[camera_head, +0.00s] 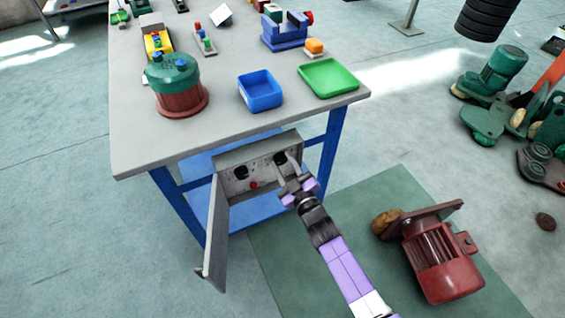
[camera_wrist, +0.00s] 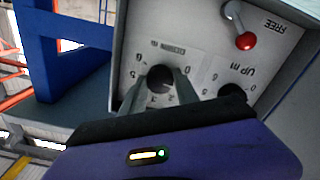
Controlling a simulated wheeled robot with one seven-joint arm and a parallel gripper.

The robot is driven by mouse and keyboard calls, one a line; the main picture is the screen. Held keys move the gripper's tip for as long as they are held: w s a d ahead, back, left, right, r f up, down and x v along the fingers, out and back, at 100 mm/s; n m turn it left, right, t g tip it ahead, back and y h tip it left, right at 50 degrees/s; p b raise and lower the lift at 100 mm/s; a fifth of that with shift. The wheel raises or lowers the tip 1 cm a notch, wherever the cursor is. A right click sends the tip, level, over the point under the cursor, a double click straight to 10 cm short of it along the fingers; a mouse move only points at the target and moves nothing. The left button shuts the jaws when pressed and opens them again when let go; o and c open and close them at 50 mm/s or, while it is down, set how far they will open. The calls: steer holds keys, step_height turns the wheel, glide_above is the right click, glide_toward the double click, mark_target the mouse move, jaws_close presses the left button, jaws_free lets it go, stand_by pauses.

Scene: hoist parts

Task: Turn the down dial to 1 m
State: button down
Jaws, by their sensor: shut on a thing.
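The control box (camera_head: 225,161) is mounted under the table's near edge, its door (camera_head: 214,232) hanging open. Two dark dials show on its panel. In the wrist view the panel is upside down. The down dial (camera_wrist: 159,78) is round and black, with numbers around it; it is the right one in the head view (camera_head: 280,158). My gripper (camera_wrist: 158,90) is shut on this dial, one finger on each side. My gripper (camera_head: 288,174) also reaches the panel in the head view. The dial's pointer is not readable. The up dial (camera_wrist: 232,92) is beside it, marked "UP m".
A red-knobbed lever (camera_wrist: 244,41), marked "FREE", sits on the panel near the dials. The table (camera_head: 225,130) above carries a green-and-red motor part, a blue bin and a green tray. A red motor (camera_head: 440,262) lies on the floor mat, right of my arm.

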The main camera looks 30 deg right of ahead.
steer(key=shift+a+m, duration=0.15)
steer(key=shift+m, duration=0.25)
steer(key=c, duration=0.9)
jaws_free()
steer(key=shift+s+p, duration=0.45)
steer(key=shift+s, duration=3.5)
